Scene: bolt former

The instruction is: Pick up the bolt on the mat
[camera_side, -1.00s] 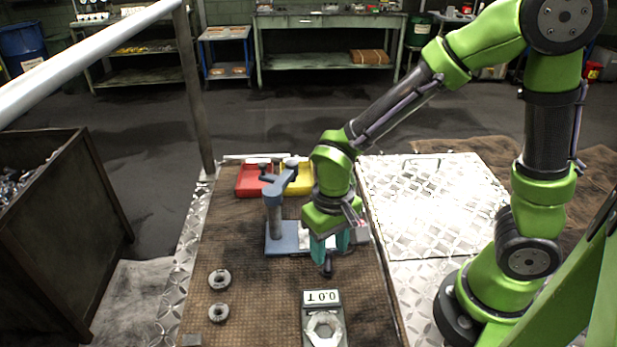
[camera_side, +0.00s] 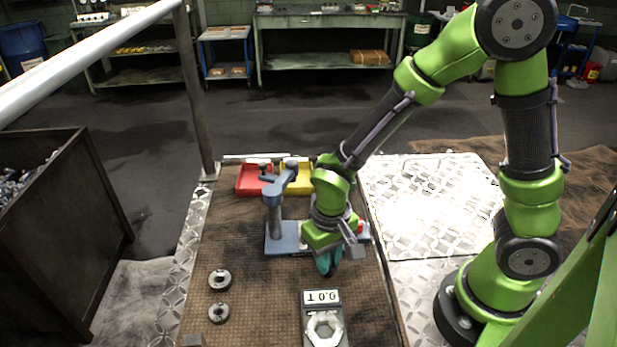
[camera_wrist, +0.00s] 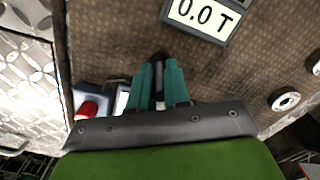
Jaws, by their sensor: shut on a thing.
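My gripper (camera_side: 328,270) is low over the brown mat (camera_side: 260,300), between the blue-grey stand and the display unit. Its teal fingers are shut on the dark bolt (camera_wrist: 159,72), which shows between them in the wrist view, where my gripper (camera_wrist: 160,80) is seen from above. The bolt's dark end reaches a little past the fingertips. In the side view the fingers hide the bolt, and I cannot tell whether it touches the mat.
A display reading 0.0 T (camera_side: 321,297) with a hexagonal piece (camera_side: 324,328) stands in front. Two metal rings (camera_side: 219,280) lie left. The blue-grey stand (camera_side: 275,215) is close behind my gripper, with red (camera_side: 252,181) and yellow (camera_side: 297,180) bins beyond. The mat's left-middle is clear.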

